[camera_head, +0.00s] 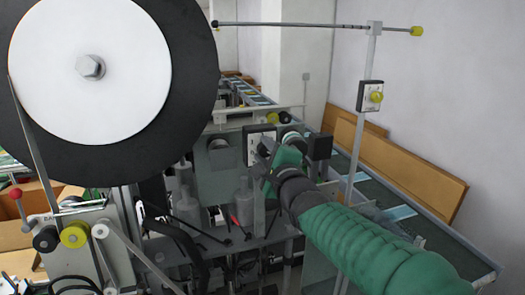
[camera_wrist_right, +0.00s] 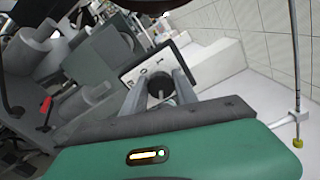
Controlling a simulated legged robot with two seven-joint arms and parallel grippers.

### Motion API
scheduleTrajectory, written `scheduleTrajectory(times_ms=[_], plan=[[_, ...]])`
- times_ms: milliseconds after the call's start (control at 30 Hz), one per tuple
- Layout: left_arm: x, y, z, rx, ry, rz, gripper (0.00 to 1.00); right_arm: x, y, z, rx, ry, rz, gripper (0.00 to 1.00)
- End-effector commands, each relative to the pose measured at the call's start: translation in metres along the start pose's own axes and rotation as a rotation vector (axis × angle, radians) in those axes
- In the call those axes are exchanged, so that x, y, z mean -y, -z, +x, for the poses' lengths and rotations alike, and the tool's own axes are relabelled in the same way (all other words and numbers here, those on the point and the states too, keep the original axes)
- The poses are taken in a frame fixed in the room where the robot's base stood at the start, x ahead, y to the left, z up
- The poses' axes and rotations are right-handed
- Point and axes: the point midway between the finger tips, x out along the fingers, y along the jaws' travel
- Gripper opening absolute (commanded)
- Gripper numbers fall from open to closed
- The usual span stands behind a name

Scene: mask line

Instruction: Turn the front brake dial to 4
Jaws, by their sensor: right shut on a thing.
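In the right wrist view, a dark round dial (camera_wrist_right: 160,88) sits on a small pale panel (camera_wrist_right: 148,63) with dark edges. My right gripper (camera_wrist_right: 160,93) is shut on this dial, with one grey finger on each side of it. The number the dial points to cannot be read. In the head view, my green right arm reaches in from the lower right. Its gripper (camera_head: 264,152) is at the pale panel (camera_head: 252,148) in the middle of the machine and hides most of the dial. My left gripper is not in view.
A large reel with a white hub (camera_head: 90,68) fills the upper left. A yellow knob (camera_head: 74,235) and a red-tipped lever (camera_head: 16,193) are at the lower left. A post holds a yellow-button box (camera_head: 371,96). A conveyor (camera_head: 430,240) runs along the right.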

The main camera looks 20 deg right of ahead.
Motion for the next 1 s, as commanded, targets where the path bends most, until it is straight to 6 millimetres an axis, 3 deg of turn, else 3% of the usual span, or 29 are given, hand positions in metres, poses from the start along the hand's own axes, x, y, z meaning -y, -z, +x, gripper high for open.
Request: scheduleTrajectory(times_ms=[33, 400, 900, 933, 1000], plan=[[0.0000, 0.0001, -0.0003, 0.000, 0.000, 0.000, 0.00, -0.0089, 0.0047, 0.0004, -0.010, -0.020, 0.032, 0.00], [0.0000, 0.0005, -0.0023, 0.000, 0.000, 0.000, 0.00, -0.0099, 0.0045, 0.0017, -0.011, -0.021, 0.180, 0.00], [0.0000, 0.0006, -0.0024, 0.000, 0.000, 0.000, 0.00, -0.0104, 0.0046, 0.0025, -0.011, -0.021, 0.199, 0.00], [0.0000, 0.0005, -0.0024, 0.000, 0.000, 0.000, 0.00, -0.0105, 0.0046, 0.0025, -0.011, -0.021, 0.199, 0.35], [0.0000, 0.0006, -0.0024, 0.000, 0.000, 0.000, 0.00, -0.0101, 0.0044, 0.0025, -0.011, -0.021, 0.199, 0.45]])
